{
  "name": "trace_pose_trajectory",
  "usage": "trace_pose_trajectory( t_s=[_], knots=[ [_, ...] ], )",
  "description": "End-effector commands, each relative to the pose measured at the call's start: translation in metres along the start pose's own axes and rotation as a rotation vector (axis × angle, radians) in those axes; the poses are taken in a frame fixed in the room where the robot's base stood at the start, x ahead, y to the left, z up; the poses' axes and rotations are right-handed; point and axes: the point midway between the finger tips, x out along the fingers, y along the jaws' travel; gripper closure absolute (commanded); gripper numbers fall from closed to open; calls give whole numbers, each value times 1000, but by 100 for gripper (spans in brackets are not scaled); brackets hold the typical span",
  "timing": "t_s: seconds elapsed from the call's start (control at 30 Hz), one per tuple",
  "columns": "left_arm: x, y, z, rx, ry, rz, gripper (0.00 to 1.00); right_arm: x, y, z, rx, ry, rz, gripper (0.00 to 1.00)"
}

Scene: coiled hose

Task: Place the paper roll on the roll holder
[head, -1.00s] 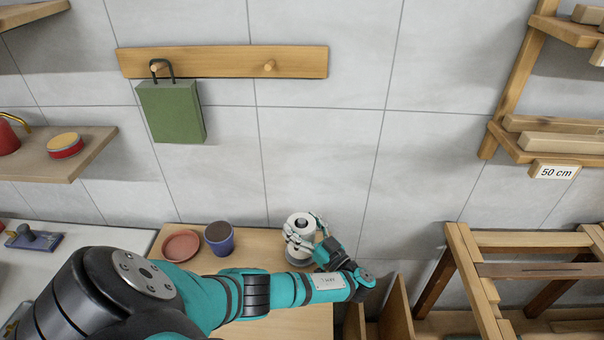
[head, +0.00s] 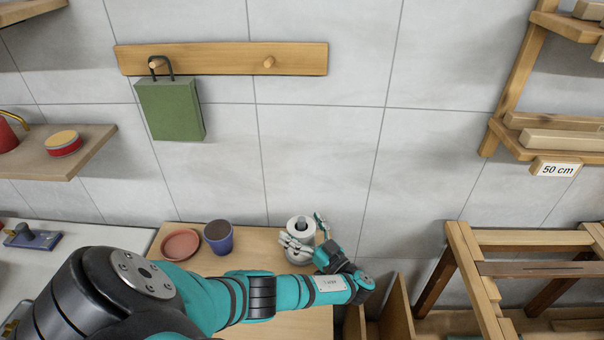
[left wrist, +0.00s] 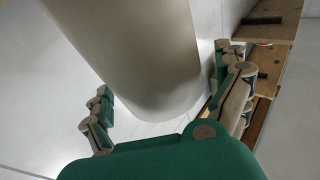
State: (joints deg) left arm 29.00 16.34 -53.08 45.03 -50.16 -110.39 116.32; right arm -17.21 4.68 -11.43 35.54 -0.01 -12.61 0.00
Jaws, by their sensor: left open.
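The white paper roll (head: 294,229) stands upright at the back of the wooden table. A grey peg (head: 301,223) shows in its core, so it is around the roll holder's post; the holder's base is mostly hidden by the roll and hand. My left gripper (head: 304,230) is open, with one finger to the left of the roll and the other to its right, apart from it. In the left wrist view the roll (left wrist: 135,50) is a large pale cylinder between the spread fingers of the gripper (left wrist: 164,100). My right gripper is out of view.
A blue pot (head: 219,238) and a reddish saucer (head: 181,245) stand on the table (head: 262,245) left of the roll. A wooden frame (head: 480,270) stands to the right. A green bag (head: 172,109) hangs from the wall rail (head: 220,59).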

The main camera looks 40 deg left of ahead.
Motion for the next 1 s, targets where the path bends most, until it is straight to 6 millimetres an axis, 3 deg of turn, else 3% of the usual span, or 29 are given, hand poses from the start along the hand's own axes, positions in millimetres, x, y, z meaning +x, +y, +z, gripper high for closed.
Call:
trace_pose_trajectory(
  t_s=[0.07,0.17,0.6,0.8,1.0],
  knots=[
    [1,0,-4,0,0,0,0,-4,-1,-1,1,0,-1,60],
    [-14,1,1,-1,-3,2,0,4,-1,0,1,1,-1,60],
    [-102,0,0,0,-5,-1,0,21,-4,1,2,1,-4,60],
    [-118,0,-1,-1,-1,-2,0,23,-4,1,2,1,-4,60],
    [-120,0,-2,-1,1,-1,0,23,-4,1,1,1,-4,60]
  ],
)
